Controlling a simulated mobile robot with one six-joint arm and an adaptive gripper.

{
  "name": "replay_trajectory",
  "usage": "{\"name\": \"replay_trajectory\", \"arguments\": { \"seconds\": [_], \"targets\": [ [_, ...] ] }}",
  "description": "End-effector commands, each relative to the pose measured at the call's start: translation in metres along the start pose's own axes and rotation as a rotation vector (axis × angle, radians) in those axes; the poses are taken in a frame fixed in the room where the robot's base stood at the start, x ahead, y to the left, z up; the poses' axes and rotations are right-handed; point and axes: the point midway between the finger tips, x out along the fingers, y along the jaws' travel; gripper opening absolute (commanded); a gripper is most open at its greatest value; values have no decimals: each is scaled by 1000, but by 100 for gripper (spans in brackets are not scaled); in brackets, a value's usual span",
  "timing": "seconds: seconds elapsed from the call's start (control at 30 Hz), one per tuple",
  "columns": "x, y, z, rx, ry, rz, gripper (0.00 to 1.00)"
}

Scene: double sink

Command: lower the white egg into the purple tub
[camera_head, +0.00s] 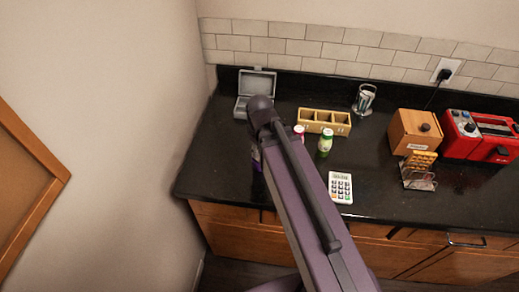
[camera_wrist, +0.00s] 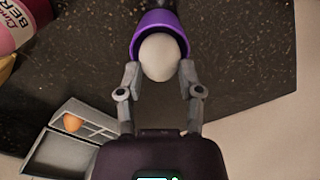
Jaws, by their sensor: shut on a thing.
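The white egg (camera_wrist: 159,57) is between the two fingers of my gripper (camera_wrist: 159,72) in the wrist view, with a finger against each side. My gripper is shut on it. The purple tub (camera_wrist: 160,20) is directly beyond the egg, and its opening surrounds the egg's far part in that view. I cannot tell whether the egg is above the rim or partly inside. In the head view only a sliver of the purple tub (camera_head: 256,166) shows at the left of my arm.
A grey open case (camera_head: 257,84) stands at the back left; a brown egg (camera_wrist: 73,122) lies in it. The counter's left edge is close.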

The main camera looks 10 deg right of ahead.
Motion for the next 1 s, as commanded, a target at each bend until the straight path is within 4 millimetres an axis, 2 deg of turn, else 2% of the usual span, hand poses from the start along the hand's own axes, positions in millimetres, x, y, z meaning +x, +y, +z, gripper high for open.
{"name": "replay_trajectory", "arguments": {
  "seconds": [1.0],
  "targets": [
    [11,0,0,0,0,0,31]
  ]
}}
